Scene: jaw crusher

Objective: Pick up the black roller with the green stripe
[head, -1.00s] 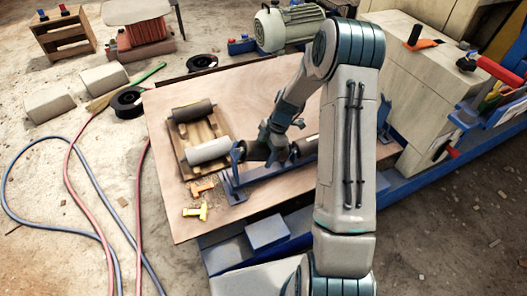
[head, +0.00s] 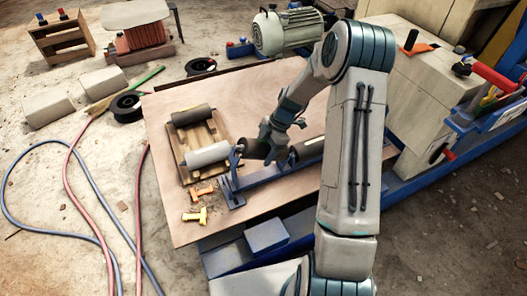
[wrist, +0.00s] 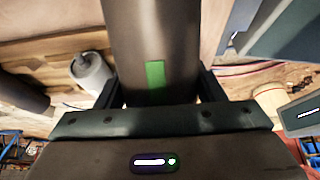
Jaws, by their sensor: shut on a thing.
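The black roller with the green stripe (wrist: 155,30) fills the upper middle of the wrist view. Its green mark shows close to the palm. My gripper (wrist: 158,92) has one finger on each side of it and is shut on it. In the head view my gripper (head: 274,150) is over the blue stand (head: 262,177), and the dark roller (head: 309,148) sticks out on both sides of it. The roller appears a little above the stand, with part of it behind my gripper and arm.
A wooden pallet (head: 187,148) on the board (head: 165,218) holds a dark roller (head: 193,115) and a grey roller (head: 207,155). Orange and yellow fittings (head: 195,215) lie in front. A motor (head: 284,31) stands behind. Hoses cross the floor at left.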

